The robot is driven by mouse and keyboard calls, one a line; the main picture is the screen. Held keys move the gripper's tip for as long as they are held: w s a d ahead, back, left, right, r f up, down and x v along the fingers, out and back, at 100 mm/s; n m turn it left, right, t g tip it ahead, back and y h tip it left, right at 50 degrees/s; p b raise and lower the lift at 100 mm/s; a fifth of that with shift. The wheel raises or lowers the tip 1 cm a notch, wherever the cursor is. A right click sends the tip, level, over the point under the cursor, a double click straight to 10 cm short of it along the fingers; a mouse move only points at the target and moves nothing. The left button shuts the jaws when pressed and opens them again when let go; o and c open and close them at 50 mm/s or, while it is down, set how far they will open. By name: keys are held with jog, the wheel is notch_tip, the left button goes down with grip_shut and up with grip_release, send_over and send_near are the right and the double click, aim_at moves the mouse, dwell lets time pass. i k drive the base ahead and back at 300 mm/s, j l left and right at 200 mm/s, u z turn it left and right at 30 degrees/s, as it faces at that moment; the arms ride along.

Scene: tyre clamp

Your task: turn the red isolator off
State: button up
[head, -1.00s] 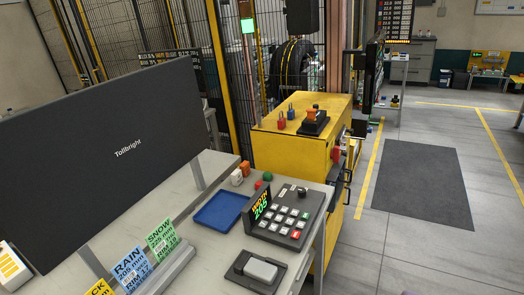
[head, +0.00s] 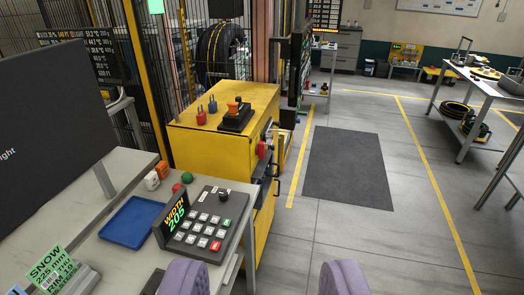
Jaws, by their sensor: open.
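A yellow cabinet (head: 195,145) stands beyond the desk. A red part (head: 262,150), which looks like the isolator handle, sits on its right-hand side face, near the top edge; it is small and its position, on or off, cannot be read. My gripper (head: 264,280) shows as two purple fingertips at the bottom edge, wide apart and empty. It is well short of the cabinet and touches nothing visible.
The grey desk (head: 85,222) holds a keypad panel (head: 205,225) reading WIDTH 205 and a blue tray (head: 128,224). Clear floor with a dark mat (head: 347,165) lies right.

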aim_at(260, 150)
jog(key=i+l, duration=0.1)
jog(key=i, duration=0.65)
jog(key=i+l, duration=0.1)
jog(key=i, duration=0.65)
jog(key=i+l+u, duration=0.1)
jog(key=i, duration=0.65)
